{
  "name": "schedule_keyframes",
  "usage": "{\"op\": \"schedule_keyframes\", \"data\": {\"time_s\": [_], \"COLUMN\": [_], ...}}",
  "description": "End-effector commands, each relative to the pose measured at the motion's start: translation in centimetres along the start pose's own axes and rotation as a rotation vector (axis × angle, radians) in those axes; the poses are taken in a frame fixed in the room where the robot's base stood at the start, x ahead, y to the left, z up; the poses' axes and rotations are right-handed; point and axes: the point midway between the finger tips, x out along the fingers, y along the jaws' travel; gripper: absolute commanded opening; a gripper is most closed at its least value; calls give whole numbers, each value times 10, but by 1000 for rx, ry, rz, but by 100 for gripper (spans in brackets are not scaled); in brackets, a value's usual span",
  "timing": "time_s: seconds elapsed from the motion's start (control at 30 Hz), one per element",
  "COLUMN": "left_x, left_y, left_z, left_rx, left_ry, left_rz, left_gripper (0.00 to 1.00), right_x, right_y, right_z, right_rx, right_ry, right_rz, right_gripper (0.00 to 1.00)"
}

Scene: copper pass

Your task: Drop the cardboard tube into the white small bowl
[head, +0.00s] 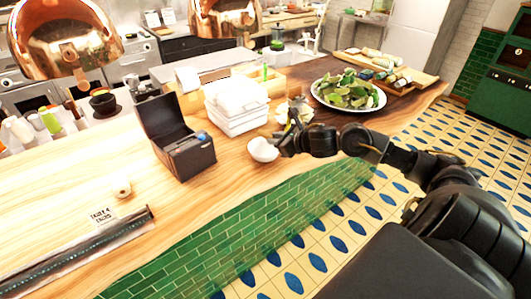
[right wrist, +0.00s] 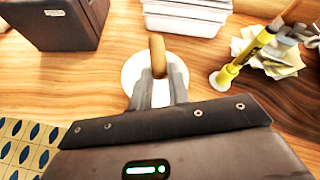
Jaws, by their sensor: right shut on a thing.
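My right gripper (head: 277,145) is at the white small bowl (head: 263,150) on the wooden counter. In the right wrist view my right gripper (right wrist: 160,72) is shut on a tan, rounded piece, the cardboard tube (right wrist: 157,52). The tube is held over the white bowl (right wrist: 133,72), which shows behind and around the fingers. The fingers and tube hide part of the bowl's inside. I cannot tell the tube's height above the bowl. In the head view the tube is not clear. My left gripper is not in view.
A dark open box (head: 185,150) and stacked white containers (head: 238,108) stand left of and behind the bowl. A yellow upright item (right wrist: 243,58) stands close to its right. A salad plate (head: 375,108) is farther right. The counter's front edge is near.

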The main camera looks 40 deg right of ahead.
Motion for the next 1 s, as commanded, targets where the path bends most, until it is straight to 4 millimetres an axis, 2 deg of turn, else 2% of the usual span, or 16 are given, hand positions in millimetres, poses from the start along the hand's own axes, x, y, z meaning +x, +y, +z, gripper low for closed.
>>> {"op": "schedule_keyframes", "data": {"time_s": [0.03,0.23,0.6,0.63,0.8,1.0], "left_x": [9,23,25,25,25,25], "left_y": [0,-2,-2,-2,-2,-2], "left_z": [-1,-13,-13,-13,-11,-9], "left_rx": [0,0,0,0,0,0], "left_ry": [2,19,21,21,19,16], "left_rz": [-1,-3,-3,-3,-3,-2], "left_gripper": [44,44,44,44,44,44], "right_x": [4,13,15,15,15,15], "right_y": [2,6,7,7,7,7], "right_z": [-10,-29,-33,-33,-33,-33], "right_rx": [1,0,-1,0,-1,-1], "right_ry": [2,2,1,1,1,1], "right_rz": [-1,-3,-4,-4,-4,-4], "right_gripper": [0,0,0,20,42,43]}}
